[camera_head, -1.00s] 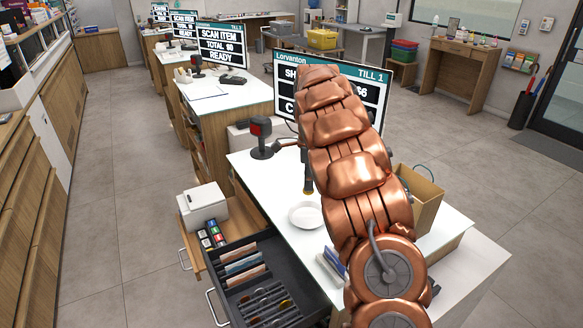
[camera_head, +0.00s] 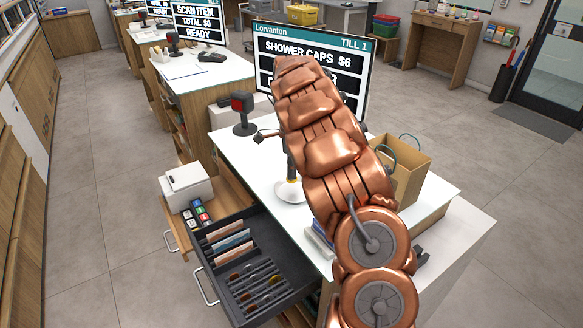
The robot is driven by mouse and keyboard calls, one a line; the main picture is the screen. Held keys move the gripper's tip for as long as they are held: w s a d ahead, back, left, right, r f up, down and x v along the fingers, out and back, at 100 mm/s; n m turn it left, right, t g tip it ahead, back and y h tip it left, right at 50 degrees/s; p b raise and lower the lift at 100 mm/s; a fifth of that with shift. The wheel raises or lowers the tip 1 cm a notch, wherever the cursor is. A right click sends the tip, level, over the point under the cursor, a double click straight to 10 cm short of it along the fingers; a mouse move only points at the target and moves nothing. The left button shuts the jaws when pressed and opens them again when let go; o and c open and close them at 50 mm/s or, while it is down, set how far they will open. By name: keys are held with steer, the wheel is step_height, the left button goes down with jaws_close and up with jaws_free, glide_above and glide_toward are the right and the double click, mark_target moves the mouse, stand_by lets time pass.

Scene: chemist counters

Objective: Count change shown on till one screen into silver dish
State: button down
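The till one screen (camera_head: 290,48) shows "Lorvanton", "TILL 1" and "SHOWER CAPS $6". My copper arm covers most of its lower lines. A pale round dish (camera_head: 281,194) lies on the white counter, partly behind my arm. My gripper (camera_head: 291,177) points down just over the dish, with a small yellowish patch at its tip. It is too small to tell whether that is a coin or whether the fingers are shut. The open cash drawer (camera_head: 283,238) holds notes (camera_head: 228,241) at the back and coins (camera_head: 251,284) in slots at the front.
A cardboard box (camera_head: 408,165) stands right of my arm. A white printer (camera_head: 186,186) sits beside the drawer, left of the counter. Another till (camera_head: 199,22) stands further back. Floor is clear on both sides.

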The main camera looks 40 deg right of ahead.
steer(key=c, duration=1.2)
jaws_free()
steer(key=shift+c, duration=0.2)
step_height(320, 180, up, 18)
steer(key=w+p, duration=0.1)
steer(key=p, duration=0.3)
steer(key=shift+d, duration=0.4)
steer(key=shift+w, duration=0.1)
steer(key=shift+a, duration=0.15)
